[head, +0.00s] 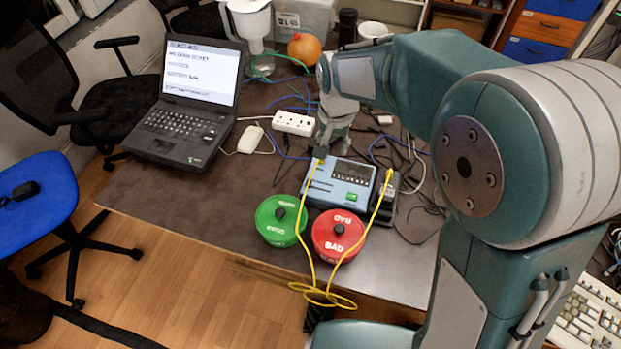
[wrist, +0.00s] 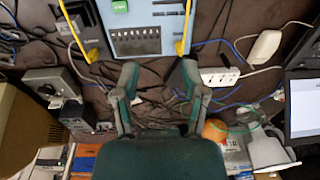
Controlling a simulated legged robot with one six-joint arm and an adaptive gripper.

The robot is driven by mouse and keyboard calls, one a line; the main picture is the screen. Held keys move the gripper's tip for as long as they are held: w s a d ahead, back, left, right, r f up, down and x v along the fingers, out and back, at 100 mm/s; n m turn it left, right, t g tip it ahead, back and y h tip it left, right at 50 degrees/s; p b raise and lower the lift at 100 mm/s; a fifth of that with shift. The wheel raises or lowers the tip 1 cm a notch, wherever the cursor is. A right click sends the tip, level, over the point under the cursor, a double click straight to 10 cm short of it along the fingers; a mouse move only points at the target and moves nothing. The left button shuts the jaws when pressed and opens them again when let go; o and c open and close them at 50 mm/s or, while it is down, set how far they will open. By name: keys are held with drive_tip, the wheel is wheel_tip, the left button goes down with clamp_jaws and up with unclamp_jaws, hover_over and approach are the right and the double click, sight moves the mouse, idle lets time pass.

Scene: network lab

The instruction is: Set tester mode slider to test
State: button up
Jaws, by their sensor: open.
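The tester (head: 318,192) is a pale blue-grey box on the table, with a dark panel and a green square on its top. In the wrist view the tester (wrist: 156,20) lies at the top edge, partly cut off, with a row of small light marks on its dark panel. I cannot make out the mode slider or its setting. A yellow cable (head: 327,190) joins the tester's left end and a black unit (head: 390,208) on its right. My gripper (head: 331,140) is beside the tester's far edge. In the wrist view my gripper (wrist: 157,72) is open, with nothing between its fingers.
A green lidded bowl (head: 281,232) and a red one marked BAD (head: 345,246) stand before the tester. Cables clutter the far side. Bare tabletop (head: 175,186) lies at front left.

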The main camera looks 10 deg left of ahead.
hover_over(309, 182)
wheel_tip(309, 182, down, 6)
drive_tip(key=shift+g, duration=0.3)
drive_tip(key=f, duration=0.9)
drive_tip(key=shift+a+f, duration=0.25)
drive_tip(key=shift+d+f, duration=0.2)
drive_tip(key=shift+f, duration=0.25)
drive_tip(key=shift+c, duration=0.3)
clamp_jaws()
